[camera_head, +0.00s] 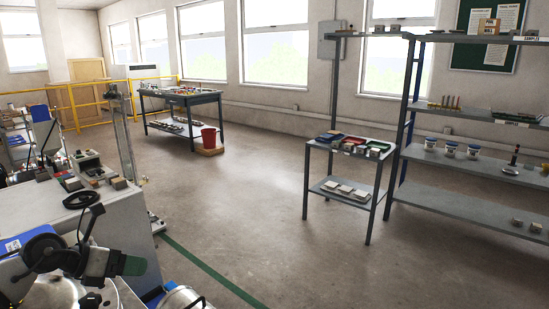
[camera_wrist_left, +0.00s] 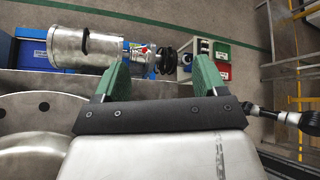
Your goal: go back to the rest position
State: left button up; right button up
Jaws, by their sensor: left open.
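My left gripper (camera_head: 133,265) shows at the lower left of the head view, beside the pale bench, with a dark green finger pointing right. In the left wrist view the same gripper (camera_wrist_left: 158,78) has its two green fingers well apart, with nothing held between them. A metal cylinder with a dark slot (camera_wrist_left: 78,40) lies beyond the left finger in that view. My right gripper is in neither view.
A pale bench (camera_head: 95,215) with small items stands close at left. A grey cart (camera_head: 349,149) and a shelf rack (camera_head: 470,168) stand at right. A red bucket (camera_head: 208,136) is near the far table (camera_head: 181,98). The middle floor is clear.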

pick_arm(q)
jog(key=s+d+n+t+h, duration=0.2)
jog(key=d+n+t+h, duration=0.35)
jog(key=d, duration=0.75)
jog(key=s+a+f+n+y, duration=0.2)
jog(key=s+f+n+y, duration=0.25)
jog(key=n, duration=0.45)
jog(key=s+a+f+n+t+y, duration=0.1)
jog(key=s+f+n+y, duration=0.4)
jog(key=n, duration=0.5)
jog(key=s+a+f+n+y, duration=0.25)
jog(key=n+y, duration=0.35)
jog(key=n, duration=0.3)
jog(key=s+d+f+n+g+h, duration=0.1)
jog(key=s+d+f+n+g, duration=0.25)
jog(key=s, duration=0.55)
jog(key=s+f+n+g+h, duration=0.1)
jog(key=s+f+n+g, duration=0.1)
jog(key=s+f+g, duration=0.6)
notch_tip(320, 180, down, 21)
jog(key=s+p, duration=0.3)
jog(key=s+a+f+m+g+p, duration=0.1)
jog(key=s+a+f+p, duration=0.1)
jog(key=s+f, duration=1)
jog(key=s+a, duration=0.1)
jog(key=s, duration=0.2)
jog(key=shift+s+f+p, duration=0.2)
jog(key=shift+p, duration=0.15)
jog(key=shift+a, duration=0.1)
